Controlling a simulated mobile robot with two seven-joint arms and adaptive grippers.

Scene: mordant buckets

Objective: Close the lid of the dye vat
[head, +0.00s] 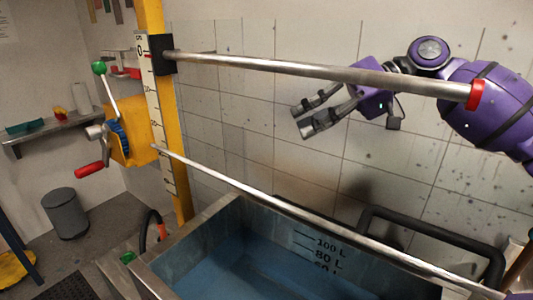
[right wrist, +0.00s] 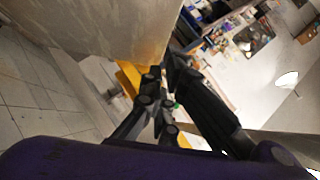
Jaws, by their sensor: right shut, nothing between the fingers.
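The dye vat (head: 185,243) is an open metal tub at the bottom of the head view. Blue liquid lies inside, below volume marks on its far wall. A dark tubular handle or frame (head: 430,233) stands at its far right; I cannot tell whether it belongs to the lid. No lid covers the visible part of the vat. My right gripper (head: 301,120) is above and behind the vat, in front of the tiled wall, pointing left. It is shut and empty. Its fingers also show in the right wrist view (right wrist: 160,70), beside a large greyish panel (right wrist: 100,25) I cannot identify.
A metal bar with a red end (head: 320,72) crosses above the vat, in front of my right arm. A lower thin bar (head: 300,212) slants over the vat. A yellow post (head: 177,120) carries a winch (head: 125,135) with a red-handled crank. A bin (head: 65,212) stands left.

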